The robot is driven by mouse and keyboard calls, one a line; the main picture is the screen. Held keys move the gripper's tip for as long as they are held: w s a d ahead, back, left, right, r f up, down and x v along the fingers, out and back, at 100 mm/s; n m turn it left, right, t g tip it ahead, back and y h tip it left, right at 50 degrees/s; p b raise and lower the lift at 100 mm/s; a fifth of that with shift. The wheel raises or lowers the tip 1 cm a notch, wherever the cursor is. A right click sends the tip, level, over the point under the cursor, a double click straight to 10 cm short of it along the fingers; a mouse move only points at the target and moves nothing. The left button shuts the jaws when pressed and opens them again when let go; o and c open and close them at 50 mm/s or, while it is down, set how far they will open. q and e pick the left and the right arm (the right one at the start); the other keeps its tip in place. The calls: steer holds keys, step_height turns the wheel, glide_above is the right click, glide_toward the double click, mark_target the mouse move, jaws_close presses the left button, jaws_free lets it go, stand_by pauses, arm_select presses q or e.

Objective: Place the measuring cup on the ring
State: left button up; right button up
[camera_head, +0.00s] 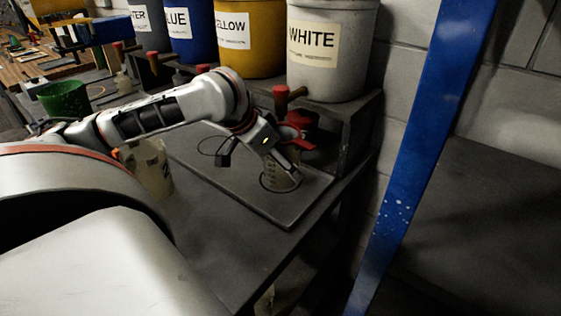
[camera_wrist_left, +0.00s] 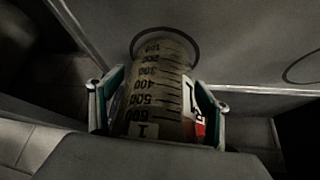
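The measuring cup (camera_wrist_left: 160,85) is clear with black graduation marks, and sits between the fingers of my left gripper (camera_wrist_left: 157,78) in the left wrist view. The fingers lie against both its sides. The ring (camera_wrist_left: 197,47) is a dark circle on the grey board, and the cup's far end is inside its outline. In the head view the cup (camera_head: 281,178) is below my left gripper (camera_head: 287,160), upright over the ring near the board's front right. I cannot tell whether its base touches the board. My right gripper is not in view.
Another ring (camera_head: 212,146) is marked on the board (camera_head: 290,212) to the left. A white bucket (camera_head: 330,55) and a yellow bucket (camera_head: 250,40) with red-handled taps stand behind. A translucent container (camera_head: 150,168) stands left of the board. A blue post (camera_head: 415,150) rises at right.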

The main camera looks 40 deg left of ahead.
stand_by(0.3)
arm_select(q)
steer(key=shift+r, duration=0.2)
steer(key=shift+s+a+r, duration=0.1)
steer(key=shift+s+r, duration=0.1)
steer(key=shift+r, duration=0.1)
steer(key=d+p+v, duration=0.1)
steer(key=p+v, duration=0.4)
steer(key=v, duration=0.6)
steer(key=shift+a+p, duration=0.3)
steer(key=shift+a, duration=0.1)
steer(key=shift+s, duration=0.1)
